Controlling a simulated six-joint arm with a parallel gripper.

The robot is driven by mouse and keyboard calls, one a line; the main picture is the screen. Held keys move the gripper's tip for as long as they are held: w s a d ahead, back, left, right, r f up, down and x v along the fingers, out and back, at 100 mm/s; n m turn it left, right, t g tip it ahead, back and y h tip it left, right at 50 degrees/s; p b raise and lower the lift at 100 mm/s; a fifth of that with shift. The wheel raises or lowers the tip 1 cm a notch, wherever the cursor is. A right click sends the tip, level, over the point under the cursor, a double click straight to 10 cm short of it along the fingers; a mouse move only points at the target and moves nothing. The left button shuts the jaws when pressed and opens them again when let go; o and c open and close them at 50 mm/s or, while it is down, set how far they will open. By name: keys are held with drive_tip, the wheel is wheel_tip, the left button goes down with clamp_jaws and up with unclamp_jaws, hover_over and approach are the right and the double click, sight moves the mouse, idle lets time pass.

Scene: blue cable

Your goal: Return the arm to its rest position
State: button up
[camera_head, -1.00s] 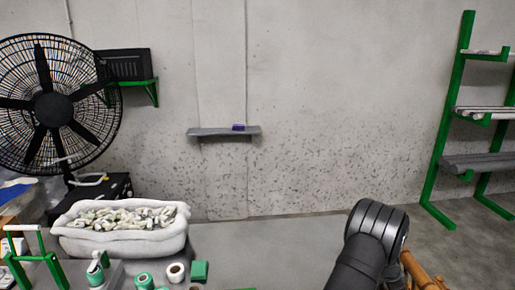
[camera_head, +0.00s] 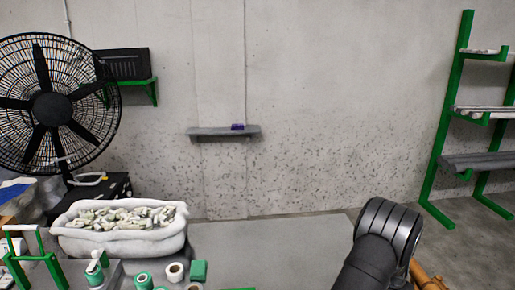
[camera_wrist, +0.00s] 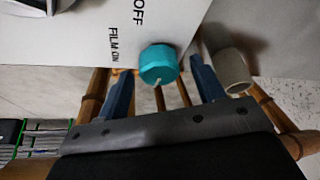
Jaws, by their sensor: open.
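My gripper (camera_wrist: 162,75) shows in the wrist view as two dark blue fingers set apart on a grey plate, open. A teal round piece (camera_wrist: 158,64) appears beyond and between the fingertips, against a white panel printed "OFF" and "FILM ON" (camera_wrist: 90,40). Whether the fingers touch the teal piece cannot be told. In the head view my black arm (camera_head: 382,240) rises at the lower right; the gripper itself is out of that picture. No blue cable can be made out.
A pale roll (camera_wrist: 234,72) lies just right of the fingers. In the head view, a white tub (camera_head: 120,238) of small pieces, a green block (camera_head: 199,270) and several rolls stand at lower left. A black fan (camera_head: 52,108) stands behind them. The grey surface (camera_head: 270,245) is clear mid-picture.

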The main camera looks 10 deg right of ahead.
drive_tip(key=shift+n, duration=0.6)
idle(0.4)
drive_tip(key=s+a+r+n+t, duration=0.1)
drive_tip(key=s+a+r+n, duration=0.15)
drive_tip(key=a+r, duration=1.05)
drive_tip(key=s+a+r+n+t, duration=0.1)
drive_tip(key=s+a+r, duration=0.2)
drive_tip(key=a+r, duration=1)
drive_tip(key=s+a+r+n+y, duration=0.1)
drive_tip(key=s+a+r, duration=0.5)
drive_tip(key=s+a, duration=0.5)
drive_tip(key=s+a+f+n+t, duration=0.1)
drive_tip(key=s+a+f, duration=0.4)
drive_tip(key=s+a, duration=0.5)
drive_tip(key=shift+s+a+n+y, duration=0.25)
drive_tip(key=shift+s+n+y, duration=0.15)
drive_tip(key=shift+n, duration=0.25)
